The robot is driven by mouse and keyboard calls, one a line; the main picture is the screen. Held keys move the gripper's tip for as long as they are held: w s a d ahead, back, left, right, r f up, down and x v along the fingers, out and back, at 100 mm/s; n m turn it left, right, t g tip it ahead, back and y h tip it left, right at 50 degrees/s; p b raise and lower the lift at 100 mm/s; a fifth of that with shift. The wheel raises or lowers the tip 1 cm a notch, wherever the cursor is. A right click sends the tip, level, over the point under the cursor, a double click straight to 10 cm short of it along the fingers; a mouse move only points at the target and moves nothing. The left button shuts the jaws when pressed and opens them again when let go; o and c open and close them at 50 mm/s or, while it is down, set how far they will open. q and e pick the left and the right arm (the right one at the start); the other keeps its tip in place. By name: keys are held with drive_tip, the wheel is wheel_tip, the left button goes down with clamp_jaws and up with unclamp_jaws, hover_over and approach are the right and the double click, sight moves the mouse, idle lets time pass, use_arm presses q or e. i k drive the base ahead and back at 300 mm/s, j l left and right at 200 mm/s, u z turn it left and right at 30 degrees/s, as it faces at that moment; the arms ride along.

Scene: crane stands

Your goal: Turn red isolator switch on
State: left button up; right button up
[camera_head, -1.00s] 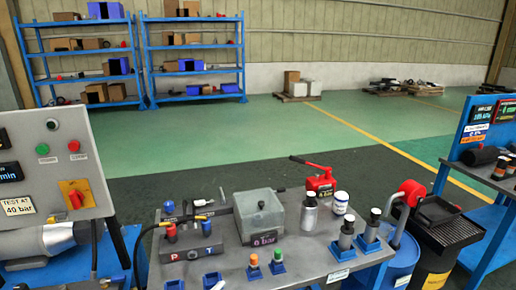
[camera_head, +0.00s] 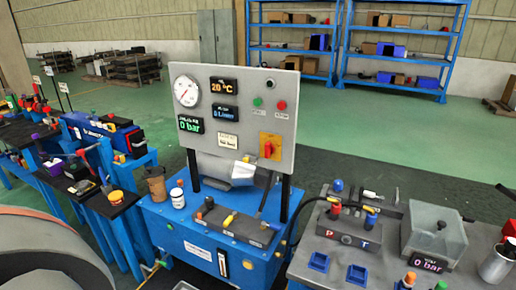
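The red isolator switch (camera_head: 268,149) sits on a yellow-orange plate (camera_head: 271,140) at the lower right of a grey control panel (camera_head: 225,110). Neither of my grippers shows in the head view.
The blue bench (camera_head: 205,245) under the panel carries a manifold with coloured knobs (camera_head: 235,225), a white jar (camera_head: 177,197) and a brown cup (camera_head: 156,184). A grey table (camera_head: 400,222) with a clear tank (camera_head: 434,235) stands at right. Green floor lies behind.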

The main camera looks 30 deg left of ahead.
sight(269, 148)
drive_tip(key=u, duration=1)
